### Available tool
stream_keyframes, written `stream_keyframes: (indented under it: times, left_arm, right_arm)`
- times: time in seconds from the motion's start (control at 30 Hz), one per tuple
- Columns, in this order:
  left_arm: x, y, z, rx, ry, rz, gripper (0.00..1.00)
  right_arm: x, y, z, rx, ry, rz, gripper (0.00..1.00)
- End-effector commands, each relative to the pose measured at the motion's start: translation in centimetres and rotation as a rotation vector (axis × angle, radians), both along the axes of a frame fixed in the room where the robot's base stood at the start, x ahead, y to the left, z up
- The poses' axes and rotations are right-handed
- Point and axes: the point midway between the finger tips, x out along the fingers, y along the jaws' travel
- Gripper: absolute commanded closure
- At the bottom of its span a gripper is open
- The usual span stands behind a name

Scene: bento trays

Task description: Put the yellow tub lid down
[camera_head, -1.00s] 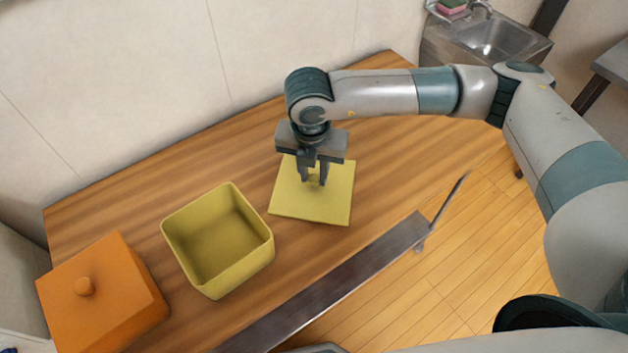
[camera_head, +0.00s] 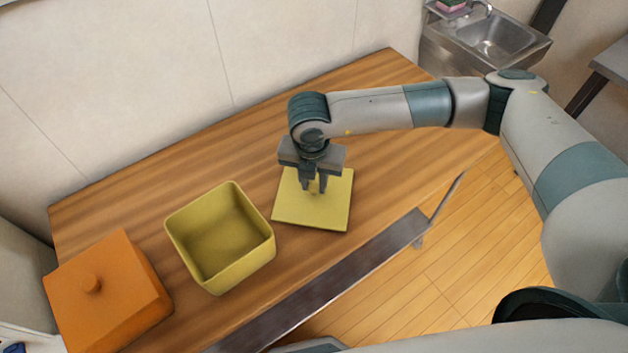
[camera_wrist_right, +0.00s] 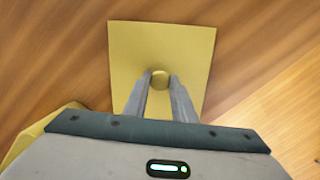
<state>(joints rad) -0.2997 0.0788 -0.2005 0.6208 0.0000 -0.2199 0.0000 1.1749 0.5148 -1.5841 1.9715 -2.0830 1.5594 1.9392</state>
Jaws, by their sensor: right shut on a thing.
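The yellow tub lid (camera_head: 330,212) is a flat square with a small round knob. It is level at the table, right of the open yellow tub (camera_head: 222,240); I cannot tell whether it touches the wood. My right gripper (camera_head: 313,190) is above the lid, its fingers pointing down and shut on the knob. In the right wrist view the lid (camera_wrist_right: 185,45) spreads out beyond the fingertips (camera_wrist_right: 160,80), with the knob (camera_wrist_right: 160,75) between them. My left gripper is not in view.
An orange box with a knobbed lid (camera_head: 107,290) stands at the table's left end. The wooden table (camera_head: 190,170) is clear behind the tub and right of the lid. A dark metal strip (camera_head: 330,285) runs along the front edge. A sink (camera_head: 495,40) is at the back right.

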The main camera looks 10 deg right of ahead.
Motion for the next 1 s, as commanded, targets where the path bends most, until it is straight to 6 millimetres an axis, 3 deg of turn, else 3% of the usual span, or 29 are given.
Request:
stream_keyframes:
  times: [0.03, 0.1, 0.63, 1.0]
  left_arm:
    - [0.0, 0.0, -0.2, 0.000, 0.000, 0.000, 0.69]
    - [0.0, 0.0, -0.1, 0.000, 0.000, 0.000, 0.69]
    - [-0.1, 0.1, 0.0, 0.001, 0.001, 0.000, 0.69]
    - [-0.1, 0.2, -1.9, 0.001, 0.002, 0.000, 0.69]
  right_arm:
    - [0.0, 0.0, -0.2, 0.000, 0.000, 0.000, 0.74]
    - [0.0, 0.0, -0.1, 0.000, 0.000, 0.000, 0.58]
    - [0.0, 0.0, 0.5, 0.000, -0.001, 0.000, 0.58]
    - [-0.6, 0.4, 6.0, 0.003, -0.004, 0.001, 0.58]
